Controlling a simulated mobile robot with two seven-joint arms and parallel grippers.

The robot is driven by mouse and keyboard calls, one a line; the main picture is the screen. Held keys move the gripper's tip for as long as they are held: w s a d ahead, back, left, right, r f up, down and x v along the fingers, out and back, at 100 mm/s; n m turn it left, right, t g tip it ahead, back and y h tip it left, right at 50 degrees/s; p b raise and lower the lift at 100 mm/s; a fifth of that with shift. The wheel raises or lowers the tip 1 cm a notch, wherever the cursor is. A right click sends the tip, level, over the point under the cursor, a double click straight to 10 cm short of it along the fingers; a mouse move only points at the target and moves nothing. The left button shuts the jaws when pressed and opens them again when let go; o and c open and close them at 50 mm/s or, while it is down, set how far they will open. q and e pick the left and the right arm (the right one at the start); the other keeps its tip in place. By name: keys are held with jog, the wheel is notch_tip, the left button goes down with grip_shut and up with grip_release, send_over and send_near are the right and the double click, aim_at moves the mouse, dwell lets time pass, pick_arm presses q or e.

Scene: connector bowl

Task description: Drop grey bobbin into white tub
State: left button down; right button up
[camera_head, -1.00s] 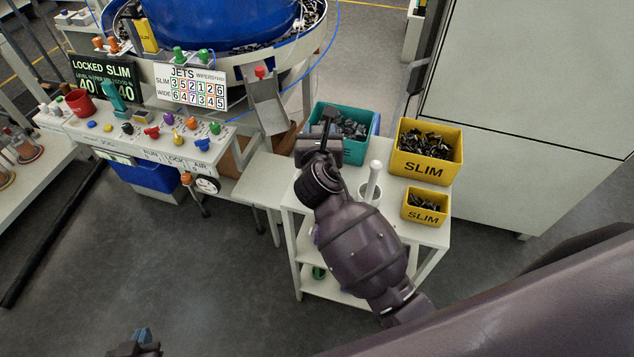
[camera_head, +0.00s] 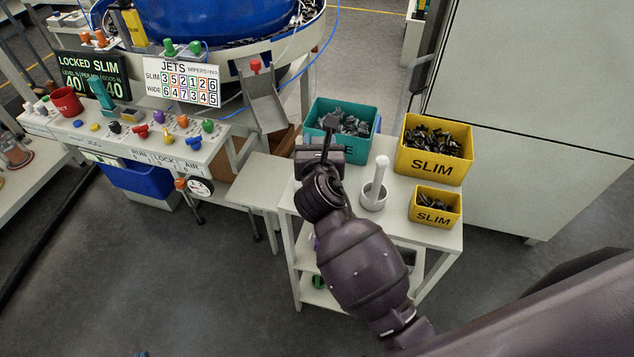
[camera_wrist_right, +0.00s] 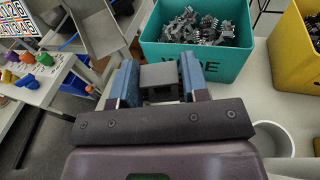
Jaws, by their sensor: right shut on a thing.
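My right gripper (camera_head: 329,136) is over the table by the near left part of the teal bin in the head view. In the right wrist view its two blue fingers (camera_wrist_right: 159,86) are shut on the grey bobbin (camera_wrist_right: 160,75), which shows as a grey block between them. The white tub (camera_head: 374,203) stands on the table to the right of the gripper, with a white upright rod at it. The tub also shows at lower right in the wrist view (camera_wrist_right: 275,137), apart from the gripper. Only a sliver of my left gripper (camera_head: 142,354) shows at the bottom edge.
A teal bin (camera_head: 369,147) of dark connectors stands behind the tub. Two yellow SLIM bins, one large (camera_head: 433,167) and one small (camera_head: 434,216), stand to its right. A metal chute (camera_head: 264,105) and control panel (camera_head: 140,140) are at left.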

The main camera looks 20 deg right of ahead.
jog(key=o, duration=1)
jog(key=shift+s, duration=0.1)
jog(key=p+v, duration=0.1)
jog(key=v, duration=0.9)
jog(key=shift+s+a, duration=0.1)
jog(key=shift+s, duration=0.2)
